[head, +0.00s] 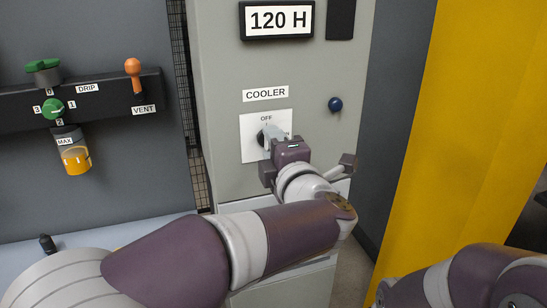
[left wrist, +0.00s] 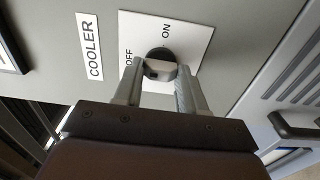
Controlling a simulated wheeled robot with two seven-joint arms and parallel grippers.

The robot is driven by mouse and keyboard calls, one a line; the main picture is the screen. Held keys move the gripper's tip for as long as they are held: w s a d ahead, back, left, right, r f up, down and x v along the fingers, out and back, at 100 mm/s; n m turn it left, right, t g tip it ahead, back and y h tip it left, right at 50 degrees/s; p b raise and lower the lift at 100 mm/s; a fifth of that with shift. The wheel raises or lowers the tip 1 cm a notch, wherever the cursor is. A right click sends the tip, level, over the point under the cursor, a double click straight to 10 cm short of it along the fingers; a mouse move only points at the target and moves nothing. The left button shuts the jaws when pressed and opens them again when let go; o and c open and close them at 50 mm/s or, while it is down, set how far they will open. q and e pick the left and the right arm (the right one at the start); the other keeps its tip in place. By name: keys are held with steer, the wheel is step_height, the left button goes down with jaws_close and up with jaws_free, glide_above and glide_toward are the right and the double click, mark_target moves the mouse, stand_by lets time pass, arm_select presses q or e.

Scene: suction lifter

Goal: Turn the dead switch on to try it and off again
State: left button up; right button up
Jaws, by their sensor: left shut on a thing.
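The COOLER switch is a dark round knob (head: 262,138) on a white plate (head: 250,150), with OFF printed above it in the head view. In the left wrist view the knob's grey grip (left wrist: 160,71) sits between my fingers on a black disc, with OFF and ON printed on the plate. My left gripper (head: 270,136) is shut on this knob, and its two fingers (left wrist: 157,84) also show in the left wrist view. The gripper hides part of the knob, so its exact angle is hard to tell. My right gripper is out of view; only my right arm shows at bottom right.
A 120 H display (head: 277,20) is above the switch, with a blue button (head: 335,104) to its right. A grey handle (head: 346,163) sticks out lower right. On the left are the DRIP knob (head: 53,109), orange VENT lever (head: 133,70) and amber cup (head: 73,155). A yellow panel (head: 440,130) stands right.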

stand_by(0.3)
arm_select(q)
steer(key=o, duration=1.1)
steer(key=shift+c, duration=0.2)
steer(key=b+v, duration=0.1)
steer(key=v, duration=1.1)
steer(key=shift+s, duration=0.35)
steer(key=shift+d, duration=0.15)
